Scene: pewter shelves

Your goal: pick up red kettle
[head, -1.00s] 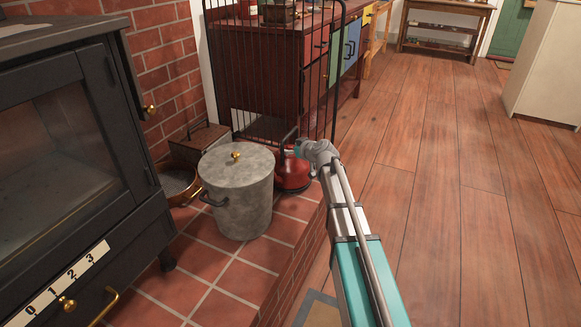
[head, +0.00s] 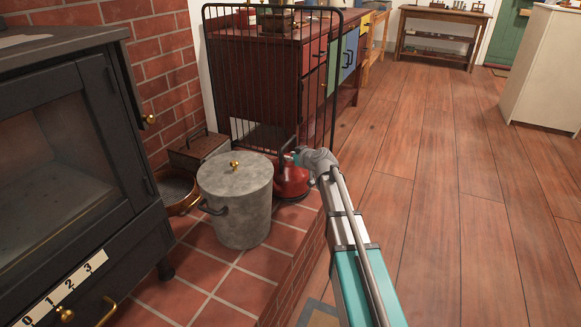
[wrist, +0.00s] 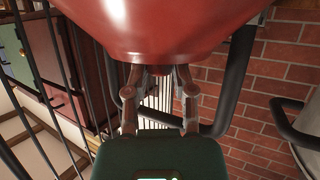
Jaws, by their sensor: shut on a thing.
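The red kettle (head: 291,184) stands on the tiled hearth behind and to the right of the grey lidded bucket, which hides part of its left side. Its dark handle rises above it. My gripper (head: 297,158) reaches the kettle's upper part from the right, with its fingers small in the head view. In the wrist view the kettle's red body (wrist: 170,25) fills the top of the picture. There my gripper (wrist: 160,82) has both fingers shut on a part of the kettle beside the red body; the exact contact is hard to see.
The grey bucket (head: 236,205) with a brass knob stands close left of the kettle. A black wire guard (head: 262,75) stands right behind it. The black stove (head: 70,170) is at left, with a brass-coloured pan (head: 178,190) near it. The wooden floor (head: 440,220) at right is clear.

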